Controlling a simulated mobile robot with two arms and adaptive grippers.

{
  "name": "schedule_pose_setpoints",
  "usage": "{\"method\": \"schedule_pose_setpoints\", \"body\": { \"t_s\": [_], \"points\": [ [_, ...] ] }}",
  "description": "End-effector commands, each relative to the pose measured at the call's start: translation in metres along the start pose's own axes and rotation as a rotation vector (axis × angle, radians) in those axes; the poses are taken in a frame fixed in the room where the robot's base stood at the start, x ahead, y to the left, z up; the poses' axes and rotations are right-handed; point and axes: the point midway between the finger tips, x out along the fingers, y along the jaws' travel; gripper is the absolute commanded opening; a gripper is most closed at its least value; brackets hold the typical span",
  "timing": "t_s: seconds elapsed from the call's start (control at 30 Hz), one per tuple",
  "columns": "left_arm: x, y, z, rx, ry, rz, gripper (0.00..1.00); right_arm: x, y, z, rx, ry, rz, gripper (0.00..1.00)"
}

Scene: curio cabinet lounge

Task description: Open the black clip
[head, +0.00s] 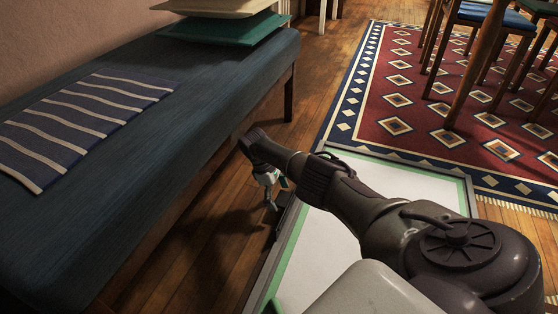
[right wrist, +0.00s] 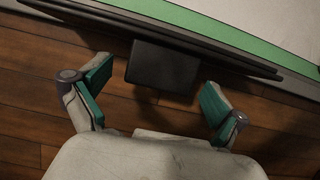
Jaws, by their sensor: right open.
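The black clip (right wrist: 162,66) is a dark, blocky piece at the edge of a framed board (right wrist: 225,22) in the right wrist view. The board lies low above the wooden floor and also shows in the head view (head: 330,250), with a pale face, green border and grey rim. My right gripper (right wrist: 157,75) is open, with one green-padded finger on each side of the clip and gaps between pads and clip. In the head view my right gripper (head: 272,188) is beside the board's left rim. I cannot tell whether the clip's jaw is open. My left gripper is not in view.
A red patterned rug (head: 430,110) with chairs lies beyond the board. Bare wooden floor (head: 215,245) separates bench and board.

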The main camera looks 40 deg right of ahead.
Motion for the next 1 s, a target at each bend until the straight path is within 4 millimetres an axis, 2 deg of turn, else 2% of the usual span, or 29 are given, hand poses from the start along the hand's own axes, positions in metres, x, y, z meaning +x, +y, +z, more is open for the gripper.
{"method": "schedule_pose_setpoints", "body": {
  "t_s": [0.27,0.6,0.67,0.77,1.0],
  "points": [
    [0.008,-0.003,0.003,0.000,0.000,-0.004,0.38,-0.003,0.000,0.004,0.000,0.017,-0.001,0.98],
    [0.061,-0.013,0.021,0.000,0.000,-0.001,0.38,-0.009,0.001,0.024,0.001,0.238,0.000,0.98],
    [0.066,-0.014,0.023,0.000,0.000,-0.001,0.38,-0.007,0.001,0.027,0.000,0.297,0.001,0.98],
    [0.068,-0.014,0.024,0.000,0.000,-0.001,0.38,-0.004,0.000,0.032,0.000,0.394,0.001,0.98],
    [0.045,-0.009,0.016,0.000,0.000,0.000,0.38,0.008,0.001,0.039,0.001,0.593,0.002,0.98]
  ]
}}
